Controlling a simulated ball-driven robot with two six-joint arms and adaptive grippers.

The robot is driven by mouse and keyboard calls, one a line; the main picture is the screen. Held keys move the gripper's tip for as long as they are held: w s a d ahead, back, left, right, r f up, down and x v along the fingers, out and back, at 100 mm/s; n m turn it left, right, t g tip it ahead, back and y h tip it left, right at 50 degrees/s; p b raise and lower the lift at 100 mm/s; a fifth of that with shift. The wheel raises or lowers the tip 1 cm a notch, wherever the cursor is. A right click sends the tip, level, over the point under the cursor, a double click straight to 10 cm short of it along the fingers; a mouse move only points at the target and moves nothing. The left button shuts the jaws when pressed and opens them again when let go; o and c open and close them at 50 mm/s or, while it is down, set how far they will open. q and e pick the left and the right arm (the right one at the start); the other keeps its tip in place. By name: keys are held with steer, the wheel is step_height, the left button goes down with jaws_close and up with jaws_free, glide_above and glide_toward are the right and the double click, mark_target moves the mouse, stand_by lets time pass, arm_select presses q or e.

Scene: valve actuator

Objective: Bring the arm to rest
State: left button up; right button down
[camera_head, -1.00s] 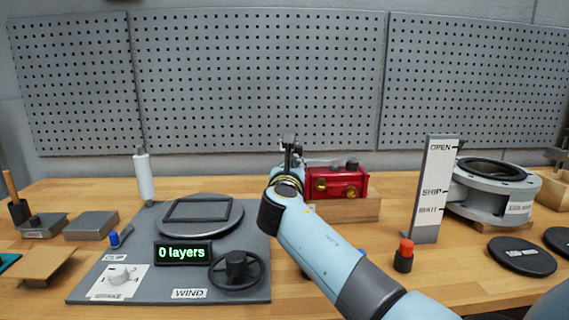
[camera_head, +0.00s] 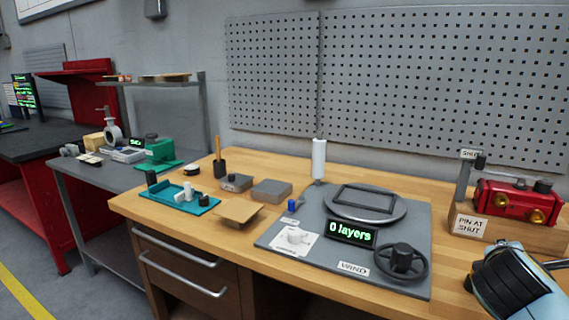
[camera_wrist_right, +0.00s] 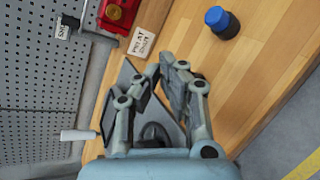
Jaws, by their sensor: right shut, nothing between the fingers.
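My right arm (camera_head: 515,285) shows at the lower right corner of the head view, in front of the red valve actuator (camera_head: 515,202). The gripper itself cannot be made out there. Part of the red actuator (camera_wrist_right: 118,12) shows at the top edge. My left gripper is not in view.
The winding board (camera_head: 290,240) carries a turntable (camera_head: 365,207), a handwheel (camera_head: 403,262) and a "0 layers" display (camera_head: 352,233). A white roller (camera_head: 319,158) stands behind. A blue-capped black piece (camera_wrist_right: 222,24) stands on bare wood. A teal tray (camera_head: 182,198) lies left.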

steer(key=s+a+f+m+g+y, duration=0.25)
steer(key=s+a+m, duration=0.25)
steer(key=s, duration=0.4)
steer(key=s+a+f+m+g+y, duration=0.1)
steer(key=s+a+m+y, duration=0.35)
steer(key=s, duration=0.35)
steer(key=s+a+f+m+g+y, duration=0.1)
steer(key=s+a+m+g+y, duration=0.1)
steer(key=s+a+m, duration=0.55)
steer(key=s+d+f+n+g+b, duration=0.1)
steer(key=d+f+b, duration=0.15)
steer(key=f, duration=1.15)
steer(key=s+d+f+n+b, duration=0.1)
steer(key=d+f+b, duration=0.15)
steer(key=f, duration=1.25)
arm_select(q)
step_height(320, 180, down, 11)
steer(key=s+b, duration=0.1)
steer(key=b, duration=0.4)
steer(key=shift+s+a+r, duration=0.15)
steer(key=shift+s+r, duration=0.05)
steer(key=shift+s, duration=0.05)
arm_select(e)
steer(key=s+f+g, duration=0.1)
steer(key=s+f, duration=1.8)
steer(key=f, duration=0.4)
steer(key=shift+s+d+f+g, duration=0.15)
steer(key=shift+s+d+g, duration=0.05)
steer(key=shift+s+g, duration=0.15)
